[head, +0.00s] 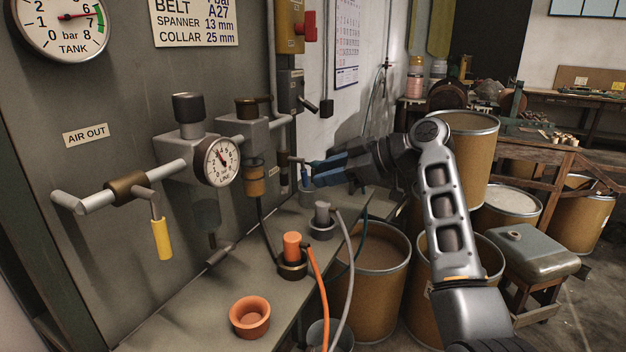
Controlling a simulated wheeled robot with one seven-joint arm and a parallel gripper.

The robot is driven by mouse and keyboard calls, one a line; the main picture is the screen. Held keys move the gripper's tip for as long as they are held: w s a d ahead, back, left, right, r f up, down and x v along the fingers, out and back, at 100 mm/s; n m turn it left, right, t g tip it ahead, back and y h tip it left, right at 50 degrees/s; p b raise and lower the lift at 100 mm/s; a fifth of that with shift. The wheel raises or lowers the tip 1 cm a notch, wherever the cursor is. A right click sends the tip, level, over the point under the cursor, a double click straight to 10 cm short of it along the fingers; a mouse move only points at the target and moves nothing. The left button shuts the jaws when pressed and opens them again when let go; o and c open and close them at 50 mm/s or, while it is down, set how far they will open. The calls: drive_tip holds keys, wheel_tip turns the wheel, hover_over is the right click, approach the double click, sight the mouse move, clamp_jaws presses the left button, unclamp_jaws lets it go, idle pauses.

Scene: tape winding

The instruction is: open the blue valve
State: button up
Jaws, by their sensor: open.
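A small blue valve handle (305,176) hangs below a short pipe stub at the far end of the air panel. It is small and partly hidden by my gripper, so its exact angle is hard to tell. My gripper (314,171) comes in from the right with its blue-grey fingers pointing left. The fingers are open, and their tips are right at the handle. I cannot tell whether they touch it or whether it lies between them.
A valve with a yellow handle (161,238) hangs nearer on the left. A pressure gauge (221,162) and regulator sit between. An orange cup (250,317), an orange plug (292,246) and hoses are on the bench below. Brown drums (372,275) stand under my arm.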

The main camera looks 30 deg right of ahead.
drive_tip(key=shift+v, duration=0.95)
drive_tip(key=shift+c, duration=0.4)
